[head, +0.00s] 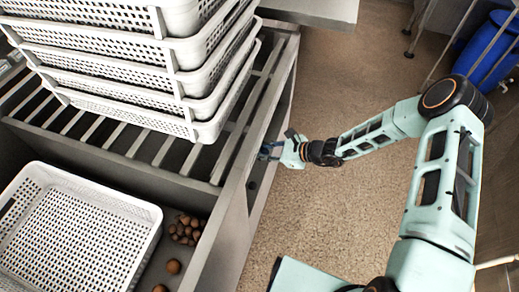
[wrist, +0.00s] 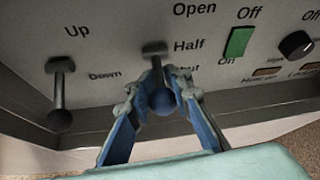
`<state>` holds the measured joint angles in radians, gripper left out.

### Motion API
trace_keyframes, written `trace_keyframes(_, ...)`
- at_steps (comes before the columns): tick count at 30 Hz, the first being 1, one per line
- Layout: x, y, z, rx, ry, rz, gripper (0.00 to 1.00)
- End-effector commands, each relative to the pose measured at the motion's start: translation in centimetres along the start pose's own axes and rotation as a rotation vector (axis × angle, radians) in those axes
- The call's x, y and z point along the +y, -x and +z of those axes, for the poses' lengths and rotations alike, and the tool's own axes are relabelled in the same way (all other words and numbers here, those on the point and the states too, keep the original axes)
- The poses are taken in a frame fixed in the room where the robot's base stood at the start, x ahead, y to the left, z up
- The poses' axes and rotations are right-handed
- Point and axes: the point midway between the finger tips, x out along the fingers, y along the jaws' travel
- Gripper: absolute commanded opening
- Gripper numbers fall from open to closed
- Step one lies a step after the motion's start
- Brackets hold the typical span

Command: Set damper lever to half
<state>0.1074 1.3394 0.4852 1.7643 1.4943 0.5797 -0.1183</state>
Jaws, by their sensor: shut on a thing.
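The damper lever (wrist: 158,72) is in the middle of the panel in the wrist view, beside the labels Open, Half and a partly hidden third label ending in "ut". It is dark, with a round knob at its end, and hangs down from its slot, the knob below the Half label. My gripper (wrist: 163,84) is shut on the lever, its blue fingers on both sides of the knob. In the head view my gripper (head: 268,151) is at the side of the metal bench, and the lever is hidden there.
A second lever (wrist: 59,95) marked Up and Down hangs at the left. A green switch (wrist: 238,42) and a black knob (wrist: 296,45) are on the right. Stacked white baskets (head: 150,60) and a basket (head: 140,208) near brown balls (head: 187,229) stand on the bench. Floor beside it is clear.

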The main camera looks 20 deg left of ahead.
Motion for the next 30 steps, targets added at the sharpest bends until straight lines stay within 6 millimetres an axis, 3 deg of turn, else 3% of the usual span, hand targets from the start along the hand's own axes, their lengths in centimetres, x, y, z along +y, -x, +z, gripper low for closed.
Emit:
trace_keyframes(7,-0.1,0.0,0.0,0.000,-0.001,-0.002,0.00)
trace_keyframes(8,-0.1,0.0,0.0,0.000,-0.001,-0.002,0.20)
trace_keyframes(13,-0.1,0.0,0.0,0.000,-0.001,-0.001,0.38)
trace_keyframes(23,-0.1,0.4,0.0,0.000,0.000,-0.001,0.38)
trace_keyframes(30,-0.2,4.3,0.0,0.001,0.001,-0.004,0.38)
